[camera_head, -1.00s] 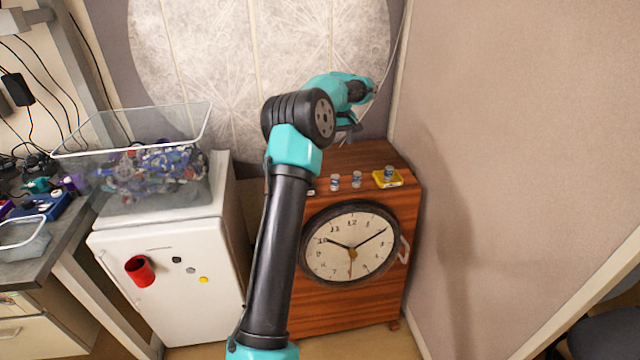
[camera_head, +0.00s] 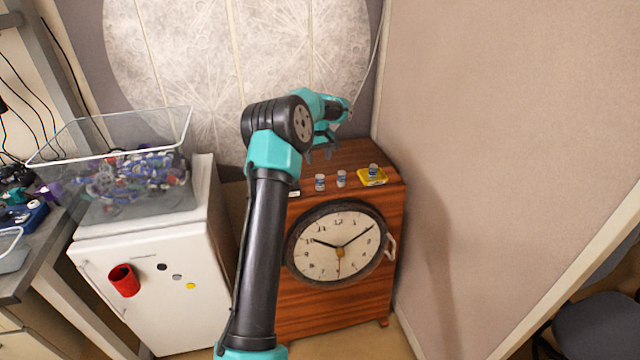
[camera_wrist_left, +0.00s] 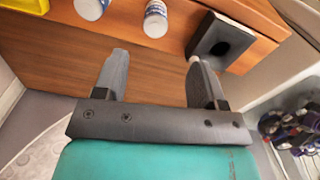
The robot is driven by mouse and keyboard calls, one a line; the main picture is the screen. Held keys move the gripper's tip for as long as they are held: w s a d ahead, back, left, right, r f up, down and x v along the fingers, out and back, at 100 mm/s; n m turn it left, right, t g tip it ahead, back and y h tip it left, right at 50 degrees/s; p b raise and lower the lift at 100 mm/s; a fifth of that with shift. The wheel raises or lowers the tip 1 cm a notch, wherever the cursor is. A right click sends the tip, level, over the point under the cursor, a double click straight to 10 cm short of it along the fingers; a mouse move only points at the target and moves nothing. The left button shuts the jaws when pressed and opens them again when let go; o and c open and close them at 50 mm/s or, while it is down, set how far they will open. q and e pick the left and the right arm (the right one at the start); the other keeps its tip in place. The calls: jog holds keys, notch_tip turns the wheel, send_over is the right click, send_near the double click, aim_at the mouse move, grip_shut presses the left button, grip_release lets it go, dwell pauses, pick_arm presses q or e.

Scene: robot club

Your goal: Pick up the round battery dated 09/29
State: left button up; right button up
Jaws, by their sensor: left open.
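Two small white-and-blue cylinders stand upright on the wooden cabinet top, a left one (camera_head: 320,182) and a middle one (camera_head: 341,178). A third (camera_head: 373,170) stands on a yellow block. They look like round batteries; their dates are too small to read. My left gripper (camera_head: 318,152) is open and empty above the back of the cabinet top, behind the left cylinder. In the left wrist view its fingers (camera_wrist_left: 158,62) are apart over bare wood, with two cylinders (camera_wrist_left: 156,18) (camera_wrist_left: 88,8) beyond them. My right gripper is not in view.
The yellow block (camera_head: 371,181) sits near the cabinet's right edge. A dark box with a round hole (camera_wrist_left: 222,42) stands near the cylinders in the left wrist view. A clock (camera_head: 337,246) is on the cabinet front. A clear bin (camera_head: 170,128) of parts stands on the white fridge (camera_head: 150,290).

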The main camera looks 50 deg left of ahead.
aim_at(320, 176)
pick_arm(q)
notch_tip(320, 176, down, 4)
jog(key=shift+f, duration=0.25)
jog(key=shift+w+d+f, duration=0.1)
jog(key=shift+w+f, duration=0.05)
jog(key=shift+f, duration=1.15)
jog(key=shift+w+f, duration=0.15)
jog(key=shift+f, duration=1.15)
jog(key=c, duration=1)
